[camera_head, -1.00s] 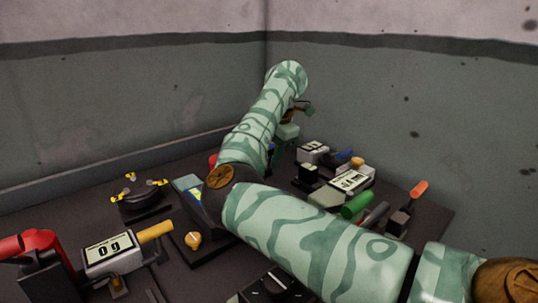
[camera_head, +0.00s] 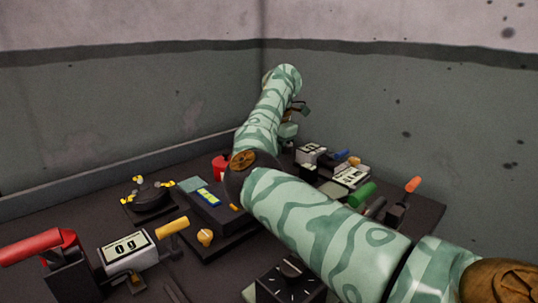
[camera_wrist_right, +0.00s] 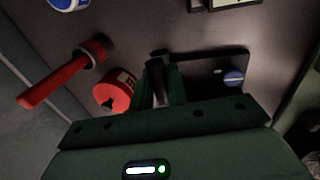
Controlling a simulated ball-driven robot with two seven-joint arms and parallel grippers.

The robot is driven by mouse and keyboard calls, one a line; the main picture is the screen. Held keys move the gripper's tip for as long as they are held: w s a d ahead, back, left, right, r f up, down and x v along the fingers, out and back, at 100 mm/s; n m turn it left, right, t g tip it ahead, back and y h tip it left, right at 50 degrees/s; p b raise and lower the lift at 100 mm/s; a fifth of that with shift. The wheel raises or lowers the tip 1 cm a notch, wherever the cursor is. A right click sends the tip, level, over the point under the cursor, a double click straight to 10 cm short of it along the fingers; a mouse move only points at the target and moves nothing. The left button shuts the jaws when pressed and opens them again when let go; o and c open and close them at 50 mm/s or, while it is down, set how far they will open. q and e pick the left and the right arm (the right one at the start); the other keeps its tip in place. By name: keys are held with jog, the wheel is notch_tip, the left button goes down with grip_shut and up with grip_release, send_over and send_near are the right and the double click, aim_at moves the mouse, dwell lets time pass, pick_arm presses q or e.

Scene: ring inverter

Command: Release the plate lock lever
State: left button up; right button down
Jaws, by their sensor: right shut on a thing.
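In the right wrist view my right gripper (camera_wrist_right: 160,84) is shut on a dark, rod-like handle (camera_wrist_right: 158,92) that stands at a dark base plate (camera_wrist_right: 205,62). The fingers hide most of this handle, and I cannot tell its full shape or how it is turned. In the head view my right arm reaches from the right to the back of the bench, and the gripper there is mostly hidden behind the arm. I cannot tell for sure that the held handle is the plate lock lever. My left gripper is not in view.
A red lever (camera_wrist_right: 55,84) and a red labelled cylinder (camera_wrist_right: 115,91) are left of the gripper; a blue knob (camera_wrist_right: 233,78) is right. On the bench are a counter box (camera_head: 126,250), a black three-armed device (camera_head: 149,195) and a green handle (camera_head: 361,194). Walls meet behind.

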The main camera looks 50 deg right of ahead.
jog(key=c, duration=1.4)
grip_release()
jog(key=shift+w, duration=0.1)
jog(key=shift+c, duration=0.2)
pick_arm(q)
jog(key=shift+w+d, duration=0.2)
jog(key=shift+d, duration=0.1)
